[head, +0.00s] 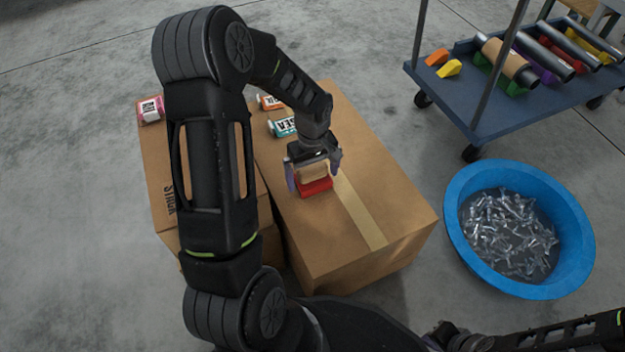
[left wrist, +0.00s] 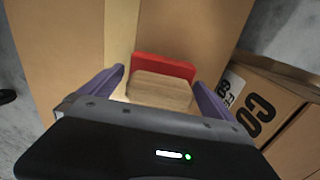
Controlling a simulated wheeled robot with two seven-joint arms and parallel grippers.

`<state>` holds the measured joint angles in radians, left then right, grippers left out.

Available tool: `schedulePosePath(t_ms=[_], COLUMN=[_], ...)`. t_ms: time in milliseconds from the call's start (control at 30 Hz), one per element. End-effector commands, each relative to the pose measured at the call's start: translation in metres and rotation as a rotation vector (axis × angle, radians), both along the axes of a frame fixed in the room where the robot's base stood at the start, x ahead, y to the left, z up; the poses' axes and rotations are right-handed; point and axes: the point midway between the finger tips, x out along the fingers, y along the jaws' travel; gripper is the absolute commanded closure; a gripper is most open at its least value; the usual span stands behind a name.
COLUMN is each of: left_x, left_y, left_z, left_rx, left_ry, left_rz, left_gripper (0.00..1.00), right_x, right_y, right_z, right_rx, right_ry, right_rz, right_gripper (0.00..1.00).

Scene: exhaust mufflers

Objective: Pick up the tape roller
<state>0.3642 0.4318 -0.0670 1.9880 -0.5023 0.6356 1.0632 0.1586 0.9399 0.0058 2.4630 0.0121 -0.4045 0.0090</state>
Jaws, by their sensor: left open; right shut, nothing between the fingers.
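The tape roller (head: 315,187), with a red body and a light-brown roll, sits on the cardboard box at the centre of the head view. My left gripper (head: 314,175) is open right above it, pointing down, with its purple fingers at either side. In the left wrist view the roller's red plate (left wrist: 165,67) and brown roll (left wrist: 160,90) show between the fingers of the left gripper (left wrist: 160,88). I cannot tell whether the fingers touch it. Part of my right arm shows at the bottom right of the head view, but its fingers do not.
The cardboard box (head: 390,190) has a pale tape strip (head: 362,215). Teal (head: 283,127) and orange (head: 270,101) labelled items lie at its back, and a pink one (head: 150,110) on the left box. A blue tub (head: 467,255) and a cart (head: 490,112) with mufflers stand right.

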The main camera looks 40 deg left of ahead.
Motion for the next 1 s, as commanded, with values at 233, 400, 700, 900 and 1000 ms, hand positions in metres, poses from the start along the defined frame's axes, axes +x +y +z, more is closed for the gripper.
schedulePosePath(t_ms=[233, 400, 700, 900, 1000], left_x=[-0.0002, -0.0002, -0.0003, -0.0002, -0.0002], left_y=[0.0001, 0.0001, 0.0001, 0.0001, 0.0001], left_z=[0.0006, 0.0006, 0.0006, 0.0006, 0.0006], left_rx=[0.0, 0.0, 0.0, 0.0, 0.0], left_ry=[0.0, 0.0, 0.0, 0.0, 0.0], left_rz=[0.001, 0.001, 0.001, 0.001, 0.001], left_gripper=[0.0, 0.0, 0.2, 0.37, 0.45], right_x=[0.0, 0.0, -0.0002, -0.0001, 0.0], right_y=[0.0, 0.0, -0.0001, -0.0001, 0.0], right_z=[0.0006, 0.0006, 0.0006, 0.0006, 0.0006], right_rx=[0.0, 0.0, 0.0, 0.0, 0.0], right_ry=[0.0, 0.0, 0.0, 0.0, 0.0], right_rz=[0.0, 0.0, 0.0, 0.0, 0.0], right_gripper=[1.0, 1.0, 1.0, 1.0, 1.0])
